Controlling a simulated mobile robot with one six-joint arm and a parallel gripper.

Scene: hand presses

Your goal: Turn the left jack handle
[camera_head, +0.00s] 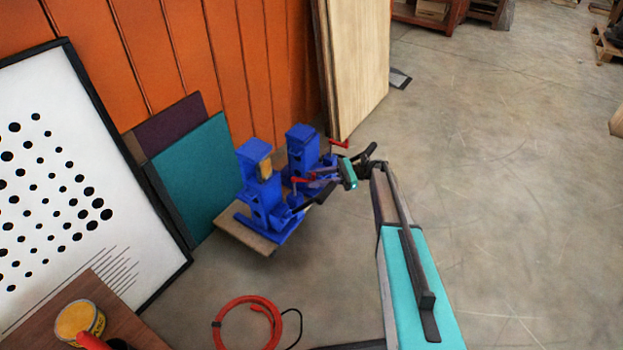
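Two blue hand presses stand side by side on a low wooden board. The left press (262,195) is nearer and has a yellowish block on its upper part. Its red jack handle (297,181) sticks out on the right side. The right press (301,148) stands behind it, with a red handle (335,143) at its right. My gripper (308,194) reaches in from the right, with its dark fingers close beside the left press's handle. I cannot tell whether they touch it or how far apart they are. The fingers and wrist partly hide the lower right of both presses.
The wooden board (240,229) lies on the concrete floor. Teal and dark panels (195,170) and a dotted white board (90,190) lean at left. Wood sheets (360,65) stand behind the presses. A red hose coil (218,330) lies in front.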

